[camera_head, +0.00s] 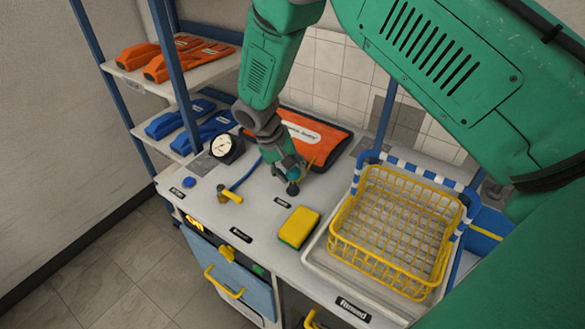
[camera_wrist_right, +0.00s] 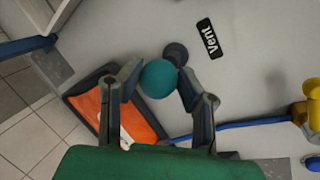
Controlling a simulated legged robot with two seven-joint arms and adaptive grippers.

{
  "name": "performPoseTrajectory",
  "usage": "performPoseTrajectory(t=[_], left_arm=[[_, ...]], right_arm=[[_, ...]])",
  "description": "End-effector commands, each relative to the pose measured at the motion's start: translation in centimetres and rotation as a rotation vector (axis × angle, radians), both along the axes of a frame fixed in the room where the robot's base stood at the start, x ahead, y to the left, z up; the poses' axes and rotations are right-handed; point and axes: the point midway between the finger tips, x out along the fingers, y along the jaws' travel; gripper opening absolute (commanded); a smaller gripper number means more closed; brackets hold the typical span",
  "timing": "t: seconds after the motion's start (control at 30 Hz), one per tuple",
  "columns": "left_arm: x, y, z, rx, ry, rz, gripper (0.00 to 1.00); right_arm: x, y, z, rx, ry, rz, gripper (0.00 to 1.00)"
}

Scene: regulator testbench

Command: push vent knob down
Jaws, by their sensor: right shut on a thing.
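The vent knob is a teal ball (camera_wrist_right: 158,78) in the right wrist view. A dark round base (camera_wrist_right: 176,53) shows beside it, near the black "Vent" label (camera_wrist_right: 208,38). My right gripper (camera_wrist_right: 155,88) has its two fingers on either side of the ball and is shut on it. In the head view my right gripper (camera_head: 289,172) points down at the grey bench top, with the dark base (camera_head: 293,188) just below it. The fingers largely hide the knob there. My left gripper is not in view.
A pressure gauge (camera_head: 222,147) and a yellow-handled valve (camera_head: 231,196) with a blue hose stand left of the gripper. An orange case (camera_head: 318,132) lies behind. A sponge (camera_head: 298,229) and yellow wire basket (camera_head: 340,246) are in front and right.

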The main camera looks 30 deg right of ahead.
Motion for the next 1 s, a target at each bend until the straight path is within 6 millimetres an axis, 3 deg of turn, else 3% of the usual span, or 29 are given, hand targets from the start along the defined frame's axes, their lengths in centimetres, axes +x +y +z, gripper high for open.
performPoseTrajectory(t=[0.07,0.3,0.33,0.37,0.77,1.0], left_arm=[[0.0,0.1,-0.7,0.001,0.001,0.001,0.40],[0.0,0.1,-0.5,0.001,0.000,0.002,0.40],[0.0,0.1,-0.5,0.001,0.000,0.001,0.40],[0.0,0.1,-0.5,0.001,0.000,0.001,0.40],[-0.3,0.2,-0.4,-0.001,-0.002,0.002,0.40],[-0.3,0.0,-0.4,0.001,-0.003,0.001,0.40]], right_arm=[[0.3,-0.7,-0.9,-0.010,-0.008,0.001,0.00],[0.4,-0.5,-0.9,0.000,-0.011,0.002,0.00],[0.4,-0.5,-0.9,0.001,-0.011,0.002,0.40],[0.4,-0.5,-0.9,0.001,-0.011,0.002,0.50],[0.2,-0.1,-0.1,-0.006,-0.008,0.000,0.52],[1.0,0.9,3.8,-0.002,-0.010,0.001,0.52]])
